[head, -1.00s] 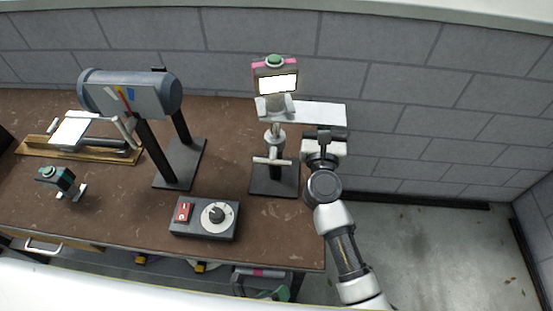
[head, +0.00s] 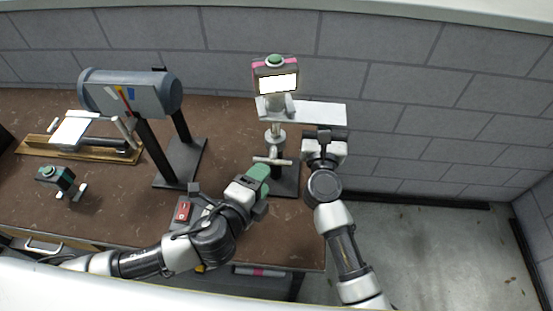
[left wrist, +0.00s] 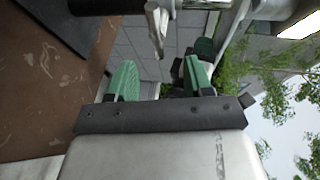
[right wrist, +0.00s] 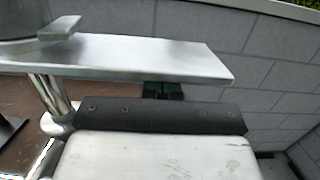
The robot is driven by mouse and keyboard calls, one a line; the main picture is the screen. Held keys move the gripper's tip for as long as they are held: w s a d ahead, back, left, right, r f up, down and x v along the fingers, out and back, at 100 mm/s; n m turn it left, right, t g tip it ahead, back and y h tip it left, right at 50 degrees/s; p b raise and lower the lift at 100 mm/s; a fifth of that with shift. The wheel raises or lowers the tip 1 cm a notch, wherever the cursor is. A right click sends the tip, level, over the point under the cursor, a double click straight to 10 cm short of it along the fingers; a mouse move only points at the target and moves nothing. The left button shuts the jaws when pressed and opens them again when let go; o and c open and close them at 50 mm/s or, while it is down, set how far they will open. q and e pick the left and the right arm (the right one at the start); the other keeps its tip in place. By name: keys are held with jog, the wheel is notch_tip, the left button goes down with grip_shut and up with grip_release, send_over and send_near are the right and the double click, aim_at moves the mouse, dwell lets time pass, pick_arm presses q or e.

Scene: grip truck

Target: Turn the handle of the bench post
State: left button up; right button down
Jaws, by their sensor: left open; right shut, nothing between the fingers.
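The bench post (head: 275,138) is a metal column on a black base, with a pale flat plate (head: 322,115) on top. Its handle (head: 272,161) is a pale T-bar low on the front. My left gripper (head: 261,177) is open, just in front of and below the handle, apart from it. In the left wrist view its green fingers (left wrist: 160,82) are spread, and a metal bar (left wrist: 157,28), apparently the handle, sits ahead between them. My right gripper (right wrist: 163,90) is shut and empty, with its fingertips beneath the plate at the post's right side.
A device with a lit screen (head: 275,83) and a green button sits on the post. A control box with a red switch (head: 183,209) is partly hidden by my left arm. A grey cylinder machine (head: 130,95) stands left. Free floor lies to the right.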

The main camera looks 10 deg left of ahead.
aim_at(275, 163)
pick_arm(q)
jog(key=x, duration=0.8)
jog(key=shift+c, duration=0.3)
jog(key=shift+s, duration=0.1)
jog(key=c, duration=0.8)
